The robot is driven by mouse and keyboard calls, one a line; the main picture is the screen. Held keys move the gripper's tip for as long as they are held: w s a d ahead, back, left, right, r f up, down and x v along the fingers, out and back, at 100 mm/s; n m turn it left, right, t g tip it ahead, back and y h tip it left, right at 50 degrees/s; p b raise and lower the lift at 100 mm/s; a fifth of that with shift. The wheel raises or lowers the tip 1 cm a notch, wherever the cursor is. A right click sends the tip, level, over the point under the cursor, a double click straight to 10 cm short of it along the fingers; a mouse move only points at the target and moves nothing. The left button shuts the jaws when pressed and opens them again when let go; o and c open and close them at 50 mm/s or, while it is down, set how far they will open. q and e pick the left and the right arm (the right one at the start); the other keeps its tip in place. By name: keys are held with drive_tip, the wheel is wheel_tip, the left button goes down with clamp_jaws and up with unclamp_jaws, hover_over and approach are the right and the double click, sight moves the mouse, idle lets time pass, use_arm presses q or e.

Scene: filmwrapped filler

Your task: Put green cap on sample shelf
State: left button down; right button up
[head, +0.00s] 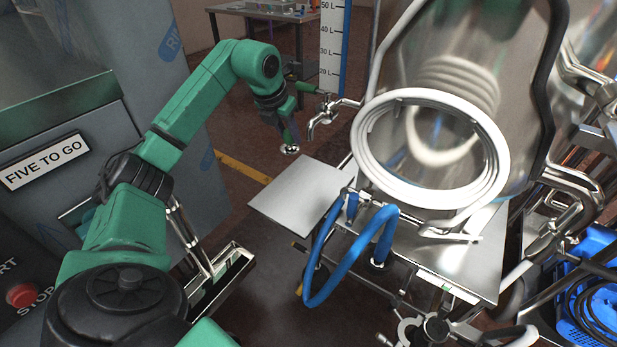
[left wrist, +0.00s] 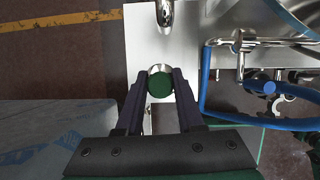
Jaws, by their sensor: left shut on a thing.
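My left gripper (head: 288,138) reaches out from the left and points down above the grey metal shelf plate (head: 295,197). It is shut on the green cap (left wrist: 160,85), which shows in the left wrist view as a dark green disc with a silvery rim between the two fingers. In the head view the cap's silvery lower part (head: 290,149) sticks out below the fingertips, in the air above the plate. The plate (left wrist: 140,50) lies behind and below the cap in the left wrist view. My right gripper is not in view.
A metal tap (head: 325,115) hangs close to the right of the left gripper. A large glass vessel with a white ring flange (head: 376,172) stands to the right. A blue hose (head: 322,285) loops beside the plate. The plate's visible top is bare.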

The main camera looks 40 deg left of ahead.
use_arm(q)
wheel_tip(320, 180, down, 16)
drive_tip(key=b, duration=0.4)
drive_tip(key=shift+s+a+f+b, duration=0.1)
drive_tip(key=shift+b, duration=0.25)
wheel_tip(320, 180, down, 3)
drive_tip(key=shift+f+b, duration=0.1)
drive_tip(key=shift+b, duration=0.3)
drive_tip(key=shift+f, duration=0.15)
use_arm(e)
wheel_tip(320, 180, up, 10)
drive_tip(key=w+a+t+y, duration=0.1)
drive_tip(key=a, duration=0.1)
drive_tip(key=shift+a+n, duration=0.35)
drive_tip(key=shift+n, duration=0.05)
use_arm(q)
drive_tip(key=c, duration=0.5)
unclamp_jaws()
drive_tip(key=shift+f, duration=0.1)
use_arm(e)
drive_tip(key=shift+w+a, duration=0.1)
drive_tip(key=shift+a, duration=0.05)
